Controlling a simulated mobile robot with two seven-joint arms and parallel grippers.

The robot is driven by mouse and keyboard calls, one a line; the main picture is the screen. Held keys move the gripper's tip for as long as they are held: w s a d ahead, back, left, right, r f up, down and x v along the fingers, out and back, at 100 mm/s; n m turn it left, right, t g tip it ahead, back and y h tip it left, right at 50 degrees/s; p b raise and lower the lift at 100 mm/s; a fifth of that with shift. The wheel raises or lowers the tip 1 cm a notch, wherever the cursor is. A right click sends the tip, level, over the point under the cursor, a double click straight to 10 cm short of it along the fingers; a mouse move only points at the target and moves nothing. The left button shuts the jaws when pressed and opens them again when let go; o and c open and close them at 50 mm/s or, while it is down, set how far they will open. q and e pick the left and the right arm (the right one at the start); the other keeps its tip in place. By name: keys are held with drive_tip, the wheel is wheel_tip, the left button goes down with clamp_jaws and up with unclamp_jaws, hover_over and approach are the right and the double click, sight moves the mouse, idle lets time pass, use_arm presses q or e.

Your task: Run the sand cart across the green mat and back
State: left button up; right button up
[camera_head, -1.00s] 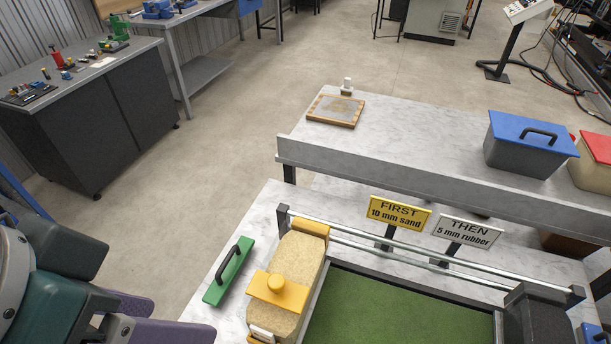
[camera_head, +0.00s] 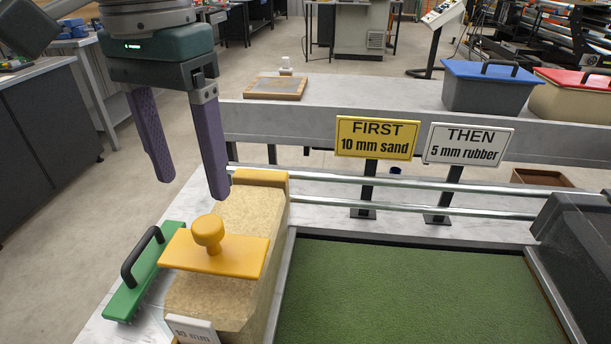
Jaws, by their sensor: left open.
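The sand cart (camera_head: 235,210) is a long tan, sand-coloured block with yellow ends. It stands at the left edge of the green mat (camera_head: 400,290), beside it. A yellow crosspiece with a round knob (camera_head: 208,232) sits on top of it. A label reading "10 mm" (camera_head: 190,330) is on its near end. My left gripper (camera_head: 190,190) hangs above the far left part of the cart, fingers pointing down, wide apart and empty. It is apart from the knob, up and behind it. My right gripper is not in view.
A green brush with a black handle (camera_head: 143,270) lies left of the cart. Two rails (camera_head: 400,208) run behind the mat, with a yellow sign (camera_head: 376,138) and a white sign (camera_head: 467,145). A dark block (camera_head: 575,235) stands at the mat's right. Lidded bins (camera_head: 490,90) stand behind.

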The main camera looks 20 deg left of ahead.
sight(204, 225)
use_arm(q)
wheel_tip(204, 225, down, 9)
drive_tip(key=shift+f+b, duration=0.15)
drive_tip(key=shift+b, duration=0.35)
drive_tip(key=shift+c, duration=0.2)
clamp_jaws()
idle(1.0)
